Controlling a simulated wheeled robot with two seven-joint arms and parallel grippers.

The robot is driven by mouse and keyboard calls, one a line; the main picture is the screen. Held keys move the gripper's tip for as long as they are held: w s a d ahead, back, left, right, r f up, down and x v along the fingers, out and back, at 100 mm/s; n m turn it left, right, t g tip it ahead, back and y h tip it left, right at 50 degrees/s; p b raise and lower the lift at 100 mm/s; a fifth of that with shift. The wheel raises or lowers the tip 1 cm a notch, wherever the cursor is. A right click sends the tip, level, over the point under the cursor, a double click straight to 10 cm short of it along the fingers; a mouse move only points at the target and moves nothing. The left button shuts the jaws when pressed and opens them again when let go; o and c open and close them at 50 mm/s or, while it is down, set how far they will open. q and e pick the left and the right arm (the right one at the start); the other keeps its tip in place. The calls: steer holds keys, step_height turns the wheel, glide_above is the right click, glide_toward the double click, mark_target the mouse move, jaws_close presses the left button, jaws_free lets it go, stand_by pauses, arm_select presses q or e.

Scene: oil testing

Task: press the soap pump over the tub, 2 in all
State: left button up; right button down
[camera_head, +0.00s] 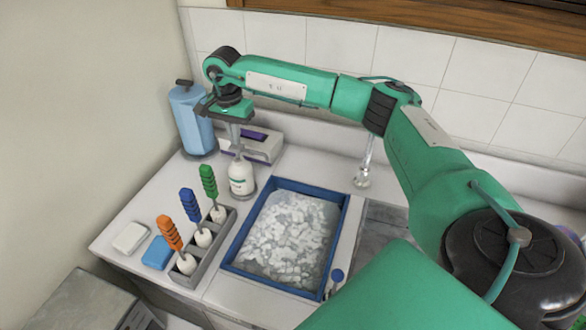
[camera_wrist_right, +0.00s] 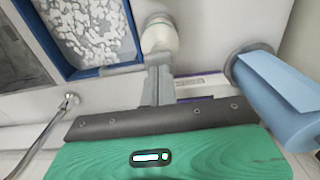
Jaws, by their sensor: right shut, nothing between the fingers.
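The white soap pump bottle (camera_head: 242,179) stands upright on the counter, just left of the blue-rimmed tub's (camera_head: 343,222) back left corner. The tub holds white foamy or flaky stuff. My right gripper (camera_head: 237,148) points down over the bottle top, fingers shut with nothing between them. In the right wrist view, the fingertips (camera_wrist_right: 158,62) end at the bottle (camera_wrist_right: 160,38), with the tub (camera_wrist_right: 108,70) to the left. The fingers hide the pump head, so I cannot tell whether they touch it. My left gripper is not in view.
A blue canister (camera_head: 190,120) stands left of the gripper. A white and purple box (camera_head: 262,148) sits behind the bottle. A rack (camera_head: 214,252) of orange, blue and green-handled tools stands left of the tub. A metal tap (camera_head: 364,165) rises to the right.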

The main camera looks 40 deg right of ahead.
steer(key=shift+f+b, duration=0.75)
steer(key=shift+f, duration=0.4)
steer(key=shift+s, duration=0.1)
steer(key=shift+r+p, duration=0.7)
steer(key=shift+r, duration=0.75)
step_height(320, 180, up, 6)
steer(key=p, duration=0.2)
steer(key=shift+p, duration=0.3)
